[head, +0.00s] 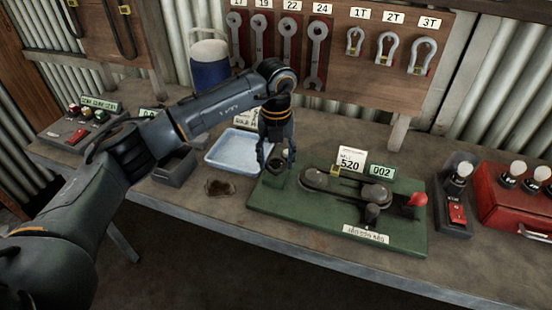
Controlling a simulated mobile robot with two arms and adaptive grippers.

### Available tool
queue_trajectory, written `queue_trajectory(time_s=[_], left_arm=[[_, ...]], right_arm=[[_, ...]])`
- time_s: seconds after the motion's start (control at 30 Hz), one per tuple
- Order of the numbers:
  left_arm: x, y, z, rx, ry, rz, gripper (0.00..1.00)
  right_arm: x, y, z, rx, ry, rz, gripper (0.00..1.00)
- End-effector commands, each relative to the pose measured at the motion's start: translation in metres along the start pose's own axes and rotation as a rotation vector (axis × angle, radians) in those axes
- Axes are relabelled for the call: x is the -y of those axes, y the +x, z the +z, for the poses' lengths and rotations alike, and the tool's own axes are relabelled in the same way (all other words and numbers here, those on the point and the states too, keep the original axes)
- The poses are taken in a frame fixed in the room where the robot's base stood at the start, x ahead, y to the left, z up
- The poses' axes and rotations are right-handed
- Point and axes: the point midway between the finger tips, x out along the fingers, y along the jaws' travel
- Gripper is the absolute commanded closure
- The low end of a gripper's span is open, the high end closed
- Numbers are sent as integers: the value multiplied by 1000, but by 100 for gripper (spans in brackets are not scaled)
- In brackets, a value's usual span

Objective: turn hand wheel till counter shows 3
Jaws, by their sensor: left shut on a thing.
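A green base plate (300,215) lies on the bench and carries a belt-linked mechanism. The counter (381,171) at its back edge reads 002. A small dark hand wheel (274,168) stands at the plate's left end. My left gripper (276,163) points down over it, with its fingers on either side and shut on it; the fingers partly hide it. Two dark pulleys (376,195) joined by a belt sit on the middle of the plate. A red knob (417,199) is at the right. My right gripper is out of view.
A white card (350,160) reading 520 stands behind the plate. A switch block (457,196) and red box (512,204) are at the right. Wrenches (289,45) hang behind.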

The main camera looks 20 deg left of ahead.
Motion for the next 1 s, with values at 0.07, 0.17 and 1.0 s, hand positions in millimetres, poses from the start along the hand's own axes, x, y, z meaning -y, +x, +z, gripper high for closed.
queue_trajectory(time_s=[0.07, 0.17, 1.0], left_arm=[[0, 2, -1, -3, -1, 2, 78], [0, 2, -1, -3, 0, 2, 78], [0, -32, 1, 3, 1, -1, 23]], right_arm=[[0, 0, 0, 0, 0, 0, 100], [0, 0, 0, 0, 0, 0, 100], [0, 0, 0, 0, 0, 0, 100]])
